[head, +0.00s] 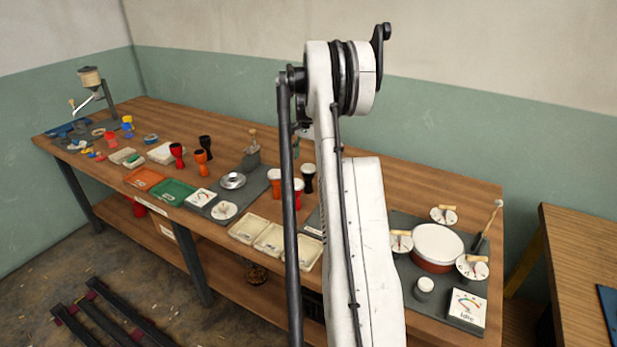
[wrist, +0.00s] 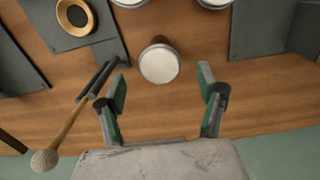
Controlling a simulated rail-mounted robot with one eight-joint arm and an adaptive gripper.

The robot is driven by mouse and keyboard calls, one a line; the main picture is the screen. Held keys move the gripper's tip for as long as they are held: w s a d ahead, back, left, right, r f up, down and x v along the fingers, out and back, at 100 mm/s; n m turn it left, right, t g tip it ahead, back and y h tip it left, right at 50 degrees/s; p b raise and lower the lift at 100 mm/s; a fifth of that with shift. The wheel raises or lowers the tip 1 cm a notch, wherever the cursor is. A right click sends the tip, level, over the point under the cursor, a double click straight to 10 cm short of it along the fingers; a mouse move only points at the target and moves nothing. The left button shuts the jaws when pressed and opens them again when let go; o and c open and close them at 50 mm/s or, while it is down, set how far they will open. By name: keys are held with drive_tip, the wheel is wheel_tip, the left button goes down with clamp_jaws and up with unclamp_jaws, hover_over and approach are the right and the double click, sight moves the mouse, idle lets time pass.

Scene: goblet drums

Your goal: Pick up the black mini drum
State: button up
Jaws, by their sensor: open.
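The black mini drum (head: 308,178) has a white head and a dark goblet body. It stands upright on the wooden bench (head: 400,190), just behind my arm in the head view. In the wrist view, the drum (wrist: 160,65) shows its white head from above, between and a little beyond my fingertips. My gripper (wrist: 163,80) is open and empty, with one green-padded finger on each side and visible gaps to the drum. My gripper is hidden behind my arm in the head view.
An orange drum (head: 274,182) and a red drum (head: 298,190), both white-headed, stand close by. A round-headed mallet (wrist: 60,140) leans near my left finger in the wrist view. Grey boards (wrist: 262,30) flank the drum. The wall (wrist: 275,155) is behind.

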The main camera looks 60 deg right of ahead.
sight(308, 167)
drive_tip(key=shift+f, duration=3.2)
drive_tip(key=shift+a, duration=0.1)
drive_tip(key=c, duration=1.3)
